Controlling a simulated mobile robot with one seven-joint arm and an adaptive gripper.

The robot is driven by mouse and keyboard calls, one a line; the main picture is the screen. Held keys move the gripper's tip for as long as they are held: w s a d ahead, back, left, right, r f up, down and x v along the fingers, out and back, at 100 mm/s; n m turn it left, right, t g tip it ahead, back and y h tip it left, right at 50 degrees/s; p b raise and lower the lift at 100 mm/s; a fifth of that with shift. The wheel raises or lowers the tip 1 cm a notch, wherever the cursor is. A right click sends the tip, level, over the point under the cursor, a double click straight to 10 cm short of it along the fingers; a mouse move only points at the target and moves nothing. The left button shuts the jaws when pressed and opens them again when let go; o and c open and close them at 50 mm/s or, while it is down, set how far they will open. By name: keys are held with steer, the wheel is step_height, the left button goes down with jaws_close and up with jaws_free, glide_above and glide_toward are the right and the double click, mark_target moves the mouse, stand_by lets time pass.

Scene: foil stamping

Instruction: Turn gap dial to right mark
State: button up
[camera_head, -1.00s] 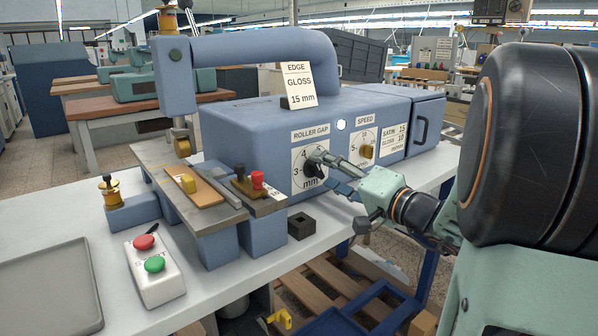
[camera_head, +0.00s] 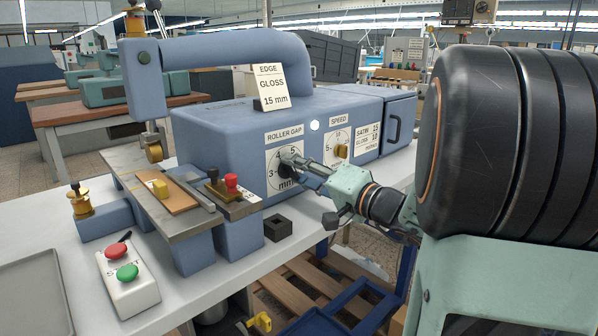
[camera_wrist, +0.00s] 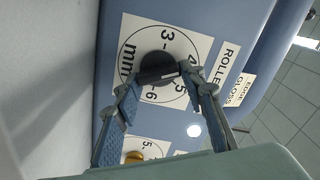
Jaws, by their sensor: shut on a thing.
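The roller gap dial is a dark round knob (camera_wrist: 158,66) on a white scale plate (camera_head: 272,181) marked 3, 4, 5, 6 and mm, on the blue machine's front. My gripper (camera_head: 297,164) reaches it from the right in the head view and covers part of the knob and scale. In the wrist view my gripper (camera_wrist: 163,84) has one finger on each side of the knob, shut on it. A lighter bar shows on the knob's face, but I cannot tell exactly which mark it points at. A card (camera_head: 271,87) on top reads EDGE, GLOSS, 15 mm.
The yellow speed dial (camera_head: 341,151) sits right of the gap dial, beside a small satin/gloss chart (camera_head: 368,139). A black square block (camera_head: 278,228) lies on the table below. A red and green button box (camera_head: 126,274) stands at front left.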

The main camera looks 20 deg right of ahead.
steer(key=shift+m, duration=0.3)
steer(key=m+b, duration=0.2)
steer(key=m, duration=0.2)
steer(key=shift+f, duration=0.2)
steer(key=m, duration=0.6)
steer(key=shift+f+m, duration=0.1)
steer(key=shift+m, duration=0.3)
steer(key=m+p, duration=0.2)
steer(key=m, duration=0.4)
steer(key=shift+a+p, duration=0.1)
steer(key=shift+p, duration=0.3)
steer(key=m+p, duration=0.2)
steer(key=m, duration=0.1)
steer(key=m+p, duration=0.1)
steer(key=m, duration=0.2)
steer(key=shift+s+a+f+p, duration=0.1)
steer(key=shift+a+f+p, duration=0.05)
steer(key=shift+p, duration=0.25)
steer(key=shift+m, duration=0.4)
steer(key=o, duration=1.2)
steer(key=shift+c, duration=0.2)
